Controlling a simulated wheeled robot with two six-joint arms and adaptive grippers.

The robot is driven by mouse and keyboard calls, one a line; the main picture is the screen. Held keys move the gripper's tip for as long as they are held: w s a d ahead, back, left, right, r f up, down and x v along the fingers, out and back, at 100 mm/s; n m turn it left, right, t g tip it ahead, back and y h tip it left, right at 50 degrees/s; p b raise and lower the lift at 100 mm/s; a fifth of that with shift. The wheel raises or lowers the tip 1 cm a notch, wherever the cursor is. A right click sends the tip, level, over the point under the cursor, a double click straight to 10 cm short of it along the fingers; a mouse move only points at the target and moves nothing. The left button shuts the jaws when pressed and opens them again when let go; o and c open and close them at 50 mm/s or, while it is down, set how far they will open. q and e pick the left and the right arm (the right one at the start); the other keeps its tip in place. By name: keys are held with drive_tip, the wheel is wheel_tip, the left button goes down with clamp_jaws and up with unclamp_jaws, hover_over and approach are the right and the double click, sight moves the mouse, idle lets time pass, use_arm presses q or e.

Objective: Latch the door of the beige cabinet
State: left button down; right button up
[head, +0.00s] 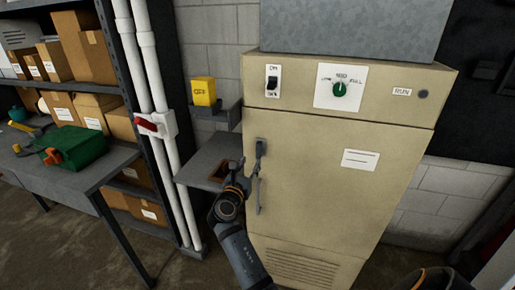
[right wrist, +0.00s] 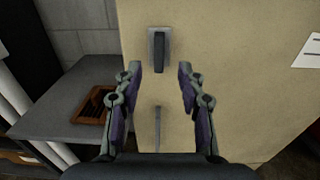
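The beige cabinet (head: 330,180) stands upright in the head view, its door looking flush with the frame. A dark latch lever (head: 261,148) on a grey plate sits near the door's left edge. It also shows upright in the right wrist view (right wrist: 159,52). Below it is a slim vertical pull handle (head: 258,194), also in the right wrist view (right wrist: 157,128). My right gripper (head: 240,170) is in front of the door's left edge, just below the latch. In the right wrist view its fingers (right wrist: 160,75) are spread apart and empty, framing the latch's lower area. My left gripper is out of view.
A grey shelf (head: 208,158) with a brown tray (right wrist: 93,104) adjoins the cabinet's left side. A yellow box (head: 203,92), white pipes (head: 150,60) with a red-handled valve (head: 148,124), and a workbench (head: 75,180) stand farther left. The cabinet top panel has a switch and green dial (head: 339,90).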

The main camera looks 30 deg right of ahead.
sight(258, 148)
drive_tip(key=p+x, duration=0.2)
drive_tip(key=x, duration=0.7)
drive_tip(key=shift+w, duration=0.1)
drive_tip(key=shift+w+d, duration=0.4)
drive_tip(key=shift+d, duration=0.1)
clamp_jaws()
